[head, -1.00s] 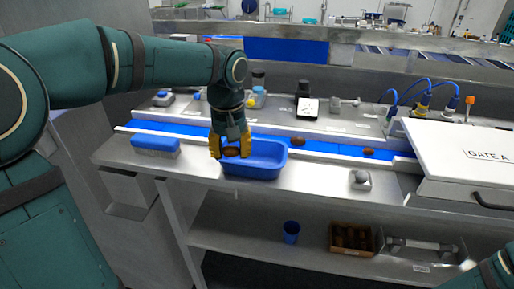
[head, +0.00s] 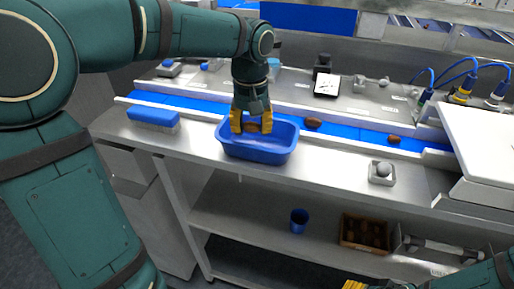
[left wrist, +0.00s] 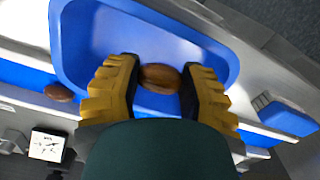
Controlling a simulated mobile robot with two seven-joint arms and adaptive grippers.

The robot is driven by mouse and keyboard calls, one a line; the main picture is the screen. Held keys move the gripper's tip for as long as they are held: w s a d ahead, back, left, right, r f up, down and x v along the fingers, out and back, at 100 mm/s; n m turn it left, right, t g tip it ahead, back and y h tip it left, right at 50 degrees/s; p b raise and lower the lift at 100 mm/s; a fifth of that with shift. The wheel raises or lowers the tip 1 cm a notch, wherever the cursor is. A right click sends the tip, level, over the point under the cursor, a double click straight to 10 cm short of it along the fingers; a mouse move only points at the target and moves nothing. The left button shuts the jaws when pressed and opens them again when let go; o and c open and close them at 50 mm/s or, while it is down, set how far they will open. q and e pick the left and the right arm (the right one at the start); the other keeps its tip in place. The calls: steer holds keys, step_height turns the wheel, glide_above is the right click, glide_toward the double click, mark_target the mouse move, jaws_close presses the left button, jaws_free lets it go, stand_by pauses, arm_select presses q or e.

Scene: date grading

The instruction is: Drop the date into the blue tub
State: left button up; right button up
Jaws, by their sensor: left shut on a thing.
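A brown date (head: 253,127) is held between the yellow fingers of my left gripper (head: 251,123), which is shut on it. The gripper points down over the blue tub (head: 256,155) on the steel bench. In the left wrist view the date (left wrist: 160,78) sits between the two fingertips, with the tub's floor (left wrist: 150,38) behind it. The gap between date and tub floor is hard to judge. My right gripper (head: 366,285) barely shows at the bottom edge; its fingers are mostly cut off.
A blue belt (head: 345,131) runs behind the tub, with brown dates (head: 313,123) on it. A blue-topped brush (head: 153,117) lies left of the tub. A small grey holder (head: 382,172) stands to the right. A blue cup (head: 299,220) and a crate (head: 366,233) sit on the lower shelf.

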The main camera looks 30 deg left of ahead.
arm_select(q)
steer(key=shift+w+f, duration=0.1)
steer(key=shift+f, duration=0.5)
steer(key=shift+r, duration=0.1)
steer(key=o, duration=0.8)
steer(key=shift+o, duration=0.2)
steer(key=shift+r, duration=0.15)
step_height(320, 180, up, 12)
